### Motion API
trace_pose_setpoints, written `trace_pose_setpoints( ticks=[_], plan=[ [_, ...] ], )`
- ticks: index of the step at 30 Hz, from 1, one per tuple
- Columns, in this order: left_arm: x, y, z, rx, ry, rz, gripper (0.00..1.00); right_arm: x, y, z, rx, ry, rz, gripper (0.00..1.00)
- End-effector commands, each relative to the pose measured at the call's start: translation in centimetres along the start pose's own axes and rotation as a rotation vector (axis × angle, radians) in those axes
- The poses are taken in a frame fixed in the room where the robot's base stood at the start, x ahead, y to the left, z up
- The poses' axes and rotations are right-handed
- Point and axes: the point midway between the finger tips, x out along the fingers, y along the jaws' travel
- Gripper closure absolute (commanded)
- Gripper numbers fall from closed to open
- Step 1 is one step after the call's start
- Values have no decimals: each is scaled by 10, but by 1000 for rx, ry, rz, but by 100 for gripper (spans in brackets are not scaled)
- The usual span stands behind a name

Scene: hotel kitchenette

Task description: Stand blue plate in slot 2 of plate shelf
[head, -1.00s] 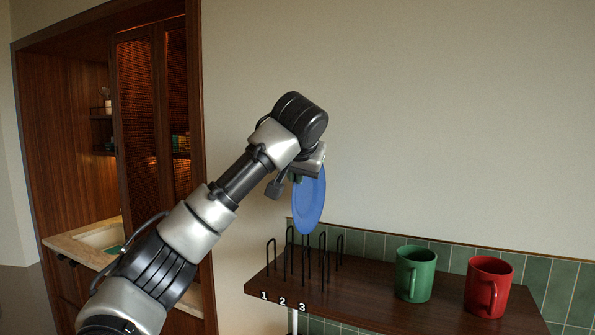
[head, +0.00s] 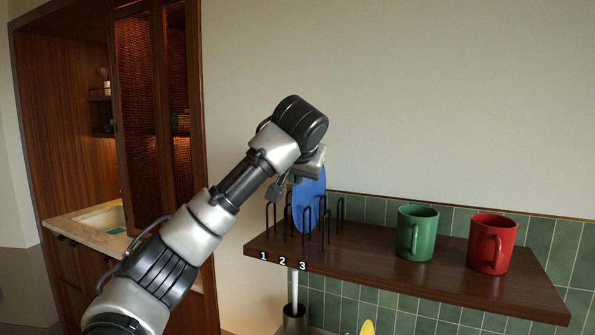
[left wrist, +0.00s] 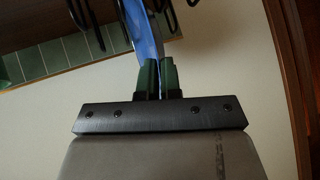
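The blue plate (head: 309,200) hangs upright, edge-on, with its lower part down among the black wire dividers of the plate shelf (head: 375,256). The shelf's front edge carries the labels 1, 2 and 3. The plate appears near the wires behind labels 2 and 3; I cannot tell exactly which slot it is in or whether it touches the board. My left gripper (head: 300,176) is above the rack, shut on the plate's upper rim. In the left wrist view, the green-padded fingers (left wrist: 158,78) pinch the blue plate (left wrist: 146,38). My right gripper is not in view.
A green mug (head: 417,233) and a red mug (head: 491,244) stand on the shelf to the right of the wires. A wall with green tiles stands behind.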

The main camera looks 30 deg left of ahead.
Motion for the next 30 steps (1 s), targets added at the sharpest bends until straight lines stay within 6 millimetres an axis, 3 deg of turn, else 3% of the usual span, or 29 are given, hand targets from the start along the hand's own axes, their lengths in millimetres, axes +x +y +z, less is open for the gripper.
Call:
trace_pose_setpoints(
  ticks=[23, 30],
  plan=[
    [5, 2, 5, -1, 4, 0, 100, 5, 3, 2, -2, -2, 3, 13],
    [5, 2, 5, -1, 3, 0, 66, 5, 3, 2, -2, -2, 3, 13]
  ],
)
